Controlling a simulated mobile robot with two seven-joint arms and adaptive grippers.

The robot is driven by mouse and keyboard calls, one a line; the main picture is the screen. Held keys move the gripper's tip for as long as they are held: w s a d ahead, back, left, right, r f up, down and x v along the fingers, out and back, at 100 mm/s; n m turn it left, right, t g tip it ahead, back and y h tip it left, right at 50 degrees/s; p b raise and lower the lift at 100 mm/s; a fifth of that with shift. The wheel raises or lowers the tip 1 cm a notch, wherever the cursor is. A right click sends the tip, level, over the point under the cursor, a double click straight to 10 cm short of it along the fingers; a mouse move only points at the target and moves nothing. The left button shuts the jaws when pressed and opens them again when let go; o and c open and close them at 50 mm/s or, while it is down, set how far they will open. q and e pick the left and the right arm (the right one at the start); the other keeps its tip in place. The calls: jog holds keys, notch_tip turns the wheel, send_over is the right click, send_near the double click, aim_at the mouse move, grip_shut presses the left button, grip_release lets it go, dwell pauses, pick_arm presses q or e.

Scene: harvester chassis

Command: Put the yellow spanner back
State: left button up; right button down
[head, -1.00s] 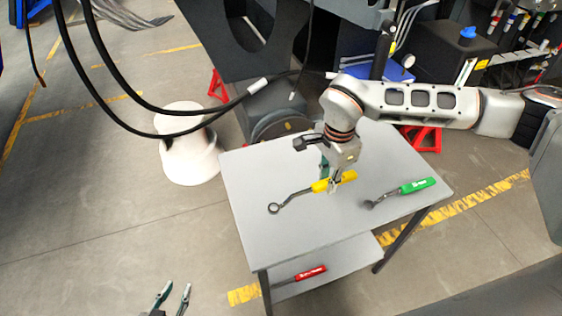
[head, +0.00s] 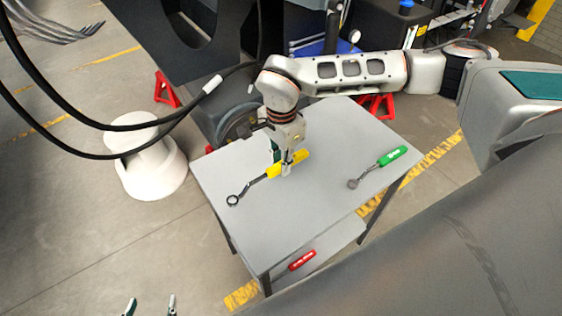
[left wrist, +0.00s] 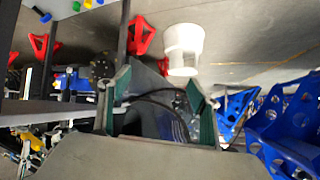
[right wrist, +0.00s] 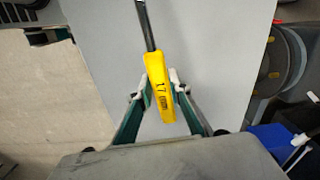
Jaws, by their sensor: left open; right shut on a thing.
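The yellow spanner (head: 287,165) has a yellow handle and a dark shaft ending in a ring (head: 233,200). It is at the grey table's top (head: 300,215), left of the green spanner; whether it touches the top I cannot tell. My right gripper (head: 286,172) points down and is shut on its yellow handle. In the right wrist view the handle (right wrist: 158,88), marked 17 mm, sits between the fingers and the shaft runs toward the top. My left gripper (head: 150,304) is open and empty, low at the picture's bottom edge, away from the table.
A green-handled spanner (head: 380,166) lies on the table top at the right. A red-handled one (head: 301,260) lies on the lower shelf. A white bucket-like object (head: 152,170) stands left of the table. Black hoses hang at upper left. Red stands (head: 377,105) are behind the table.

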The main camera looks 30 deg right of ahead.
aim_at(281, 187)
jog(key=shift+f+b, duration=1.3)
jog(key=shift+f, duration=0.5)
notch_tip(281, 187, down, 2)
jog(key=shift+f+b, duration=0.15)
jog(key=shift+b, duration=0.5)
jog(key=shift+f+b, duration=0.55)
jog(key=shift+f, duration=0.45)
pick_arm(q)
jog(key=f, duration=0.2)
jog(key=d+f, duration=0.1)
jog(key=shift+w+f+h, duration=0.15)
jog(key=shift+f+h, duration=0.15)
jog(key=shift+f, duration=0.1)
pick_arm(e)
jog(key=c, duration=1.8)
grip_release()
pick_arm(q)
jog(key=shift+w+d+r, duration=0.1)
jog(key=shift+r, duration=0.1)
